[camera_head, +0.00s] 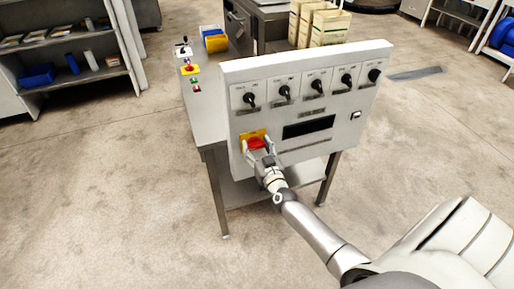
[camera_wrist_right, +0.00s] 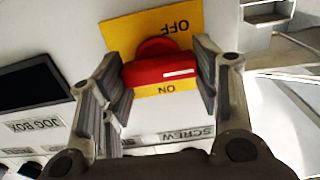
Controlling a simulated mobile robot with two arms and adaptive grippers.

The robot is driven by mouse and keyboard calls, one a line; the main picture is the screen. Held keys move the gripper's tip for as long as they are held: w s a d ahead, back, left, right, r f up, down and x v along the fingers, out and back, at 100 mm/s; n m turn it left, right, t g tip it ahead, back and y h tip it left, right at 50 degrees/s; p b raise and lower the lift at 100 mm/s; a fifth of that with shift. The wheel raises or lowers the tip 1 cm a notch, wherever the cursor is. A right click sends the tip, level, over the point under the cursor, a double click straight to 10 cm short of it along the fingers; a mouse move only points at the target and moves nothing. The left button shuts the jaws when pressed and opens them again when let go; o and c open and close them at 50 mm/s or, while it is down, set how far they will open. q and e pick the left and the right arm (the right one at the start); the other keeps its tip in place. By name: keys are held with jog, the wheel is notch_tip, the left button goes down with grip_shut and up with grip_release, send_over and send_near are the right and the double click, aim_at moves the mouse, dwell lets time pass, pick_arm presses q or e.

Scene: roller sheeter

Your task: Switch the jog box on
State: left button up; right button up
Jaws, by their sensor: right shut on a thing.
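The jog box (camera_head: 300,100) is a pale grey panel on a metal stand, in the middle of the head view. At its lower left a red rotary switch (camera_head: 256,143) sits on a yellow plate (camera_head: 247,135). In the right wrist view the red switch (camera_wrist_right: 160,72) shows close up, with its white mark lying about level in the picture. The yellow plate there reads OFF and ON, upside down. My right gripper (camera_head: 259,148) is shut on the red switch, one finger on each side of it. My left gripper is in neither view.
The panel has several black knobs (camera_head: 317,86) in a row, a dark display (camera_head: 309,127) and a small rocker switch (camera_head: 356,115). A side cabinet with buttons (camera_head: 190,69) stands behind. Shelves (camera_head: 62,65) stand at the left. The floor around the stand is clear.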

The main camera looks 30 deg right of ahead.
jog(key=shift+m, duration=0.3)
jog(key=m, duration=0.3)
jog(key=shift+m, duration=0.4)
jog(key=m, duration=0.2)
jog(key=m+b, duration=0.1)
jog(key=m, duration=0.1)
jog(key=shift+d+f+m, duration=0.15)
jog(key=shift+m, duration=0.15)
jog(key=m+b, duration=0.1)
jog(key=m, duration=0.3)
jog(key=m+b, duration=0.1)
jog(key=m, duration=0.3)
jog(key=shift+s+f+m, duration=0.1)
jog(key=shift+m, duration=0.2)
jog(key=shift+m+b, duration=0.3)
jog(key=o, duration=1)
